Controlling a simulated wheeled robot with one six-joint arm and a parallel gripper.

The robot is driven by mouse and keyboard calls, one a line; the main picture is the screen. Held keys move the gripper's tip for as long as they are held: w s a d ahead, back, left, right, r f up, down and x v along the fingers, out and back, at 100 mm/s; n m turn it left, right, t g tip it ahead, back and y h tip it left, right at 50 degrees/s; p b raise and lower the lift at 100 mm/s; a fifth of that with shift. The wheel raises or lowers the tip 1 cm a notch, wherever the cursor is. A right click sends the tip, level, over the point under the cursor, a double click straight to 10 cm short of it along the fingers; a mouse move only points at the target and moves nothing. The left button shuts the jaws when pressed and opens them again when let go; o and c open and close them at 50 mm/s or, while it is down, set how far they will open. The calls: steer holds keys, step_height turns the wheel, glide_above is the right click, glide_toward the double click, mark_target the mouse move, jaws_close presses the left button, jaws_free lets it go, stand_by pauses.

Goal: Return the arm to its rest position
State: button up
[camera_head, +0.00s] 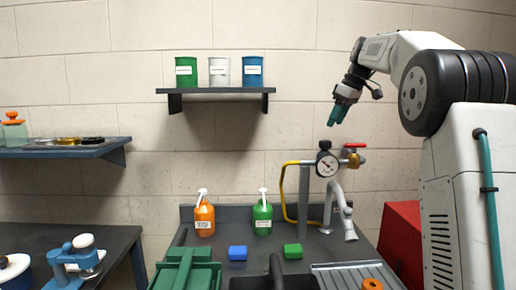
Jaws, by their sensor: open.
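My gripper (340,112) hangs at the end of my arm at upper right. It has teal fingers that point down and a little left. It is open, and nothing shows between the fingers. It is in the air in front of the wall, above the gauge and tap and right of the wall shelf, apart from both. My arm bends over from the right side of the picture.
A gauge (327,164) with a red-handled valve and a tap stands below my gripper. A shelf (215,91) holds green, white and blue cans. Orange (204,219) and green (262,217) bottles stand on the counter. Blue (238,253) and green (293,251) blocks lie before them.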

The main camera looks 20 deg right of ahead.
steer(key=s+a+f+m+g+h, duration=0.1)
steer(key=s+a+f+m, duration=0.15)
steer(key=s+a, duration=0.7)
steer(key=s+a+f+m, duration=0.1)
steer(key=s+a+f, duration=0.2)
steer(key=s+a, duration=0.7)
steer(key=s+a+f+m, duration=0.1)
steer(key=s+a+f, duration=0.1)
steer(key=s+f, duration=0.6)
steer(key=s+a+f+m+g+h, duration=0.1)
steer(key=s+a+f+m, duration=0.1)
steer(key=s+f, duration=0.7)
steer(key=s, duration=0.6)
steer(key=shift+a+f, duration=0.15)
steer(key=shift+a, duration=0.2)
steer(key=shift+w, duration=0.15)
